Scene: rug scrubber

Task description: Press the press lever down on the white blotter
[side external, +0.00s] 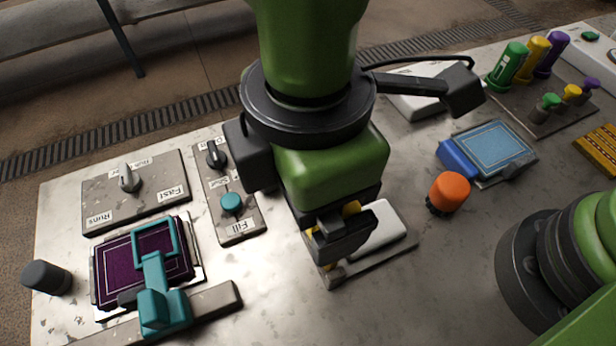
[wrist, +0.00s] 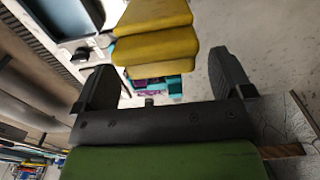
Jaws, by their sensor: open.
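The white blotter (side external: 378,228) is a white block on a grey base plate in the middle of the side external view, partly hidden by my gripper (side external: 338,245). A yellow part (side external: 351,208), which looks like the press lever, shows beside my gripper near the blotter. In the wrist view, a stepped yellow piece (wrist: 155,45) lies between the two spread dark fingers of my gripper (wrist: 163,72). My gripper is open, with gaps seen between the fingers and the yellow piece. I cannot tell whether it touches the lever, or how far the lever is tilted.
To the left stand a purple rug (side external: 120,275) under a teal frame (side external: 155,238), a dark cylinder (side external: 46,278) and knob panels (side external: 135,190). To the right are an orange knob (side external: 449,193), a blue pad (side external: 493,148) and coloured bottles (side external: 508,66).

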